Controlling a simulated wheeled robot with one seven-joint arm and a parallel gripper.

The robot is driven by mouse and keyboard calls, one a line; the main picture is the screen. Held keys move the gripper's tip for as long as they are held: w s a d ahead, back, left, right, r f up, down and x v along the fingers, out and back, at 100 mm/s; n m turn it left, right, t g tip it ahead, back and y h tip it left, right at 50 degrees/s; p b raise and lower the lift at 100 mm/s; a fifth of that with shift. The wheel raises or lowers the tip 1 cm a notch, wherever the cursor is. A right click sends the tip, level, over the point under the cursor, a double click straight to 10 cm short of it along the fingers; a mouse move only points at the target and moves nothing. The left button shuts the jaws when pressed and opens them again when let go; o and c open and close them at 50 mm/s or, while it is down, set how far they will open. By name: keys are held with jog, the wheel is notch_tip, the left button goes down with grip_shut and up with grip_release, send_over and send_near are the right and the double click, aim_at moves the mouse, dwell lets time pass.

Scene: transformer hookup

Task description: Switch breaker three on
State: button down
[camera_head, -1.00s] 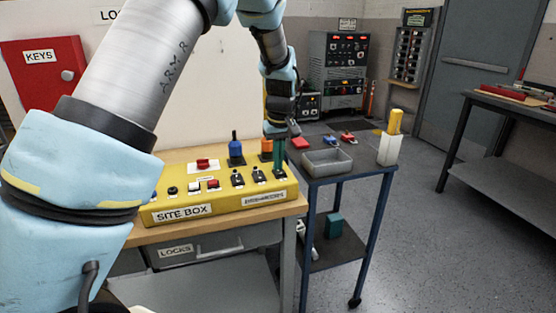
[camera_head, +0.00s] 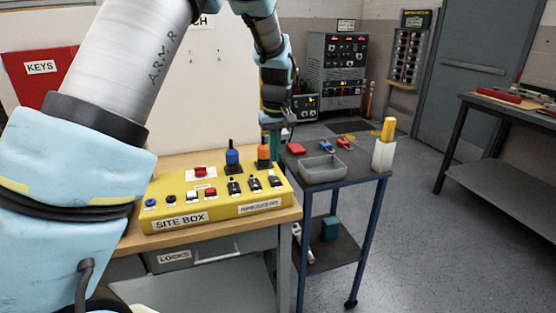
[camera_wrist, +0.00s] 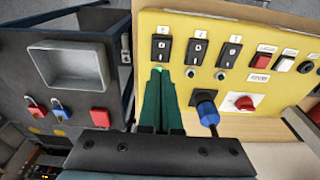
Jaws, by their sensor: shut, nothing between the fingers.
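The yellow site box (camera_head: 170,212) sits on a wooden bench and carries a row of three black breakers. The right-hand breaker (camera_head: 275,181) in the head view is the left-hand one in the wrist view (camera_wrist: 161,48). A small lamp beside it (camera_wrist: 158,69) looks bright green; the lamps by the other two breakers look duller. I cannot clearly read the lever positions or numbers. My gripper (camera_wrist: 160,78) is shut and empty, its green fingers apart from the breakers in the head view.
A blue plug (camera_head: 232,157) and an orange plug (camera_head: 263,152) stand at the back of the box. A red rotary switch (camera_wrist: 243,102) is nearby. A blue cart with a grey tray (camera_head: 323,168), padlocks and a red block (camera_head: 297,148) stands to the right. Floor beyond is clear.

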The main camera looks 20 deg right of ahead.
notch_tip(320, 180, up, 8)
jog(key=w+b, duration=0.1)
jog(key=shift+r+b, duration=0.25)
jog(key=shift+b, duration=0.15)
jog(key=a+f, duration=0.2)
jog(key=a, duration=0.8)
jog(key=a+f, duration=0.3)
jog(key=a, duration=0.7)
jog(key=s+a+f, duration=0.2)
jog(key=s+a, duration=0.4)
jog(key=a, duration=0.2)
jog(key=s+a+f, duration=0.3)
jog(key=s+a, duration=0.3)
jog(key=a, duration=0.1)
jog(key=shift+s+a+f, duration=0.15)
jog(key=shift+a, duration=0.25)
